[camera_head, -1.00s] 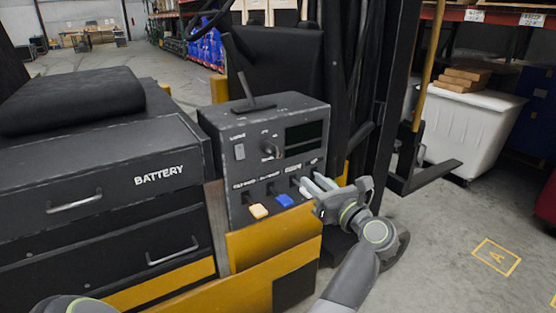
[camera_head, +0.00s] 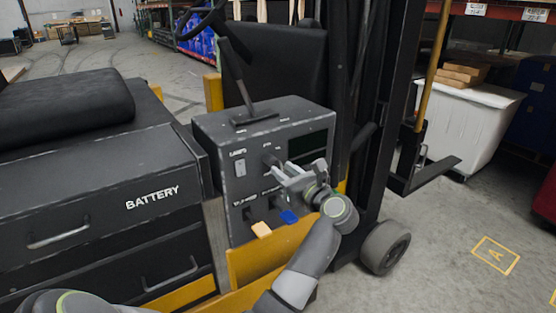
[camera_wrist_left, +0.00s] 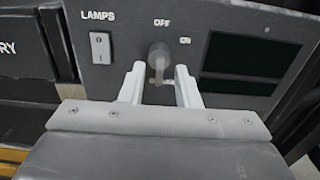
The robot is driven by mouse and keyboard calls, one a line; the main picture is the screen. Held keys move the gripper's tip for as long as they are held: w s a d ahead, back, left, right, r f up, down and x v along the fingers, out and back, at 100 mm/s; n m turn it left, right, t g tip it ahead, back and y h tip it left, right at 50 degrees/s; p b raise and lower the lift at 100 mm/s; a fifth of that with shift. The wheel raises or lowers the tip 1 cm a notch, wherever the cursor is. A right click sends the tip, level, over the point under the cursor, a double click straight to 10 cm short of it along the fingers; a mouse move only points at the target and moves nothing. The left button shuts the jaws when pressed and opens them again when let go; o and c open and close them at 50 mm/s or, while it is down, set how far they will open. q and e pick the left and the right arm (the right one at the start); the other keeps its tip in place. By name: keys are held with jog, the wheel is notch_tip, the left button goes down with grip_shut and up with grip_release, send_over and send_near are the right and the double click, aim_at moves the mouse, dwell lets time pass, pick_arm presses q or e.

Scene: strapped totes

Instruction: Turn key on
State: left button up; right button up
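The key (camera_head: 269,161) is a grey knob on the front of the dark control box, partly hidden by my left gripper in the head view. In the left wrist view the key (camera_wrist_left: 159,61) stands upright below the word OFF, with an ON mark to its right. My left gripper (camera_head: 281,171) is at the panel. In the wrist view its two pale fingers (camera_wrist_left: 161,80) are apart, one on each side of the key's lower part. I cannot tell whether they touch it. My right gripper is not in view.
The lamps switch (camera_wrist_left: 100,47) is left of the key, and a dark display (camera_wrist_left: 250,63) is to its right. A tall lever (camera_head: 238,80) rises from the box top. The battery drawers (camera_head: 100,215) are at left.

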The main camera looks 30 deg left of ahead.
pick_arm(q)
jog(key=shift+x, duration=0.85)
jog(key=shift+d, duration=0.1)
jog(key=shift+c, duration=0.3)
grip_shut()
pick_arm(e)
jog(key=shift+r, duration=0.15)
